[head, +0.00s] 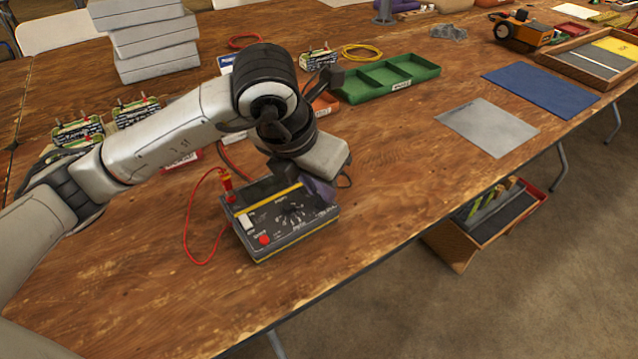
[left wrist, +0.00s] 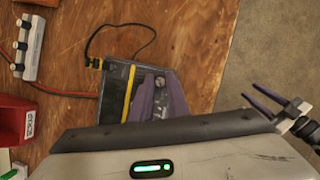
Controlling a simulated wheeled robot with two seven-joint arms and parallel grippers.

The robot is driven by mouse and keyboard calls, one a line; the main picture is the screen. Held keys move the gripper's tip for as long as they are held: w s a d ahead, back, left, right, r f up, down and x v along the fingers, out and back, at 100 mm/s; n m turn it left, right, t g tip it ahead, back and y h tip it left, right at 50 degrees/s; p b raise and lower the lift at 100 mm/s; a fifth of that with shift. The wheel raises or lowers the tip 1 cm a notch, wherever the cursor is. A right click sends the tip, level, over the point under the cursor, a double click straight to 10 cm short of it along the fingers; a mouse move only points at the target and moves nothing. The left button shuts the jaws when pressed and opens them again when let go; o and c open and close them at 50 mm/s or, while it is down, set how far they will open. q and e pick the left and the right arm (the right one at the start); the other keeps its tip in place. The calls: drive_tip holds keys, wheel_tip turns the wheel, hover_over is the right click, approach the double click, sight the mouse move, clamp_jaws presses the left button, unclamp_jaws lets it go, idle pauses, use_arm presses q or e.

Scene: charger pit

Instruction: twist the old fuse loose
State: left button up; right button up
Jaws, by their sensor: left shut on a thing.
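The charger box (head: 285,222) is a dark unit with a yellow stripe, a red button and a white switch. It sits on the wooden table near the front edge. My left gripper (head: 319,193) reaches down to the box's far right part, its purple fingers low over the top face. In the left wrist view the fingers (left wrist: 155,97) are closed around a small round grey piece, apparently the old fuse (left wrist: 160,83). The fuse is hidden in the head view. My right gripper (left wrist: 262,103) shows at the right of the left wrist view, its purple fingers apart and empty.
A red cable (head: 187,225) loops from the box's left side. A green tray (head: 388,78), a grey mat (head: 488,126) and a blue mat (head: 540,89) lie beyond. An open crate (head: 485,220) stands below the table edge. The table right of the box is clear.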

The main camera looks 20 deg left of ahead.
use_arm(q)
drive_tip(key=shift+d+n+y, duration=0.1)
drive_tip(key=shift+n+y, duration=0.2)
drive_tip(key=shift+n, duration=0.5)
drive_tip(key=o, duration=0.9)
drive_tip(key=shift+r+p, duration=1.75)
drive_tip(key=shift+r, duration=1.25)
